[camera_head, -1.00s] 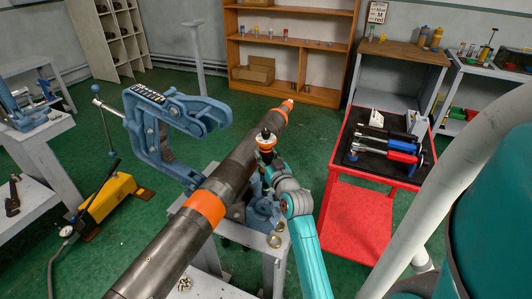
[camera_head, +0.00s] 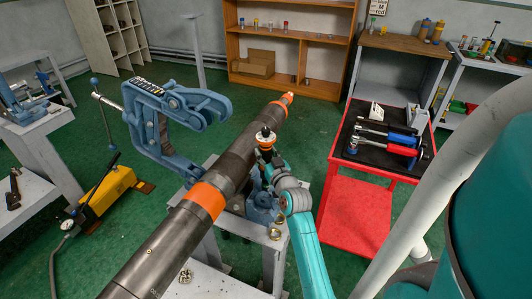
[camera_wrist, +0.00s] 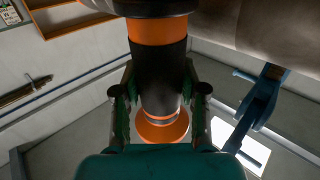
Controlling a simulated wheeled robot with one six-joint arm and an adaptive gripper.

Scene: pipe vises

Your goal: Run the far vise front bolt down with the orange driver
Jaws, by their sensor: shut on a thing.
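My gripper (camera_wrist: 160,105) is shut on the orange driver (camera_wrist: 158,70), which has a black body with orange bands. In the head view the driver (camera_head: 266,137) stands upright just right of the long dark pipe (camera_head: 165,235). My gripper holds it above the blue vise base (camera_head: 262,207) on a grey stand. A blue vise yoke (camera_head: 150,125) stands swung open at the left of the pipe. The driver's lower end and the front bolt are hidden, so I cannot tell whether they touch.
A red cart (camera_head: 358,215) at the right carries red, blue and black-handled tools on a dark mat. A yellow pump (camera_head: 105,190) with a lever and hose lies on the green floor at the left. Wooden shelves (camera_head: 290,83) stand behind.

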